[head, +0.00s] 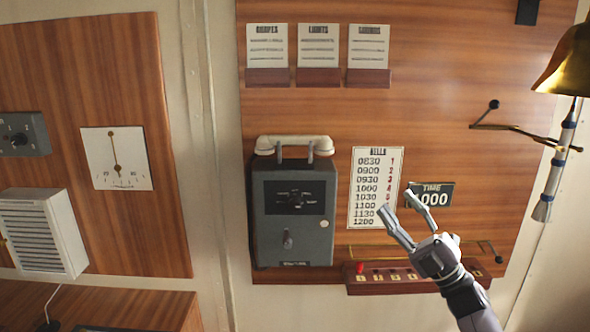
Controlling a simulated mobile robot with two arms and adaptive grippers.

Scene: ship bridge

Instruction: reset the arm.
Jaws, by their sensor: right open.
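My right gripper (405,211) comes in from the lower right of the head view. Its two fingers are spread apart with nothing between them. It is in front of the wooden wall panel (290,112), near the bells chart (366,186) and the black time plate (446,193), and covers part of the plate. My right forearm hides part of the ledge below. My left gripper is not in the view.
A grey telephone box (317,252) with a white handset (322,143) hangs left of the gripper. A wooden ledge (402,288) with a brass rail runs below. A brass bell (566,62) hangs upper right. Three paper cards (318,45) are above. A white louvred box (42,233) is at left.

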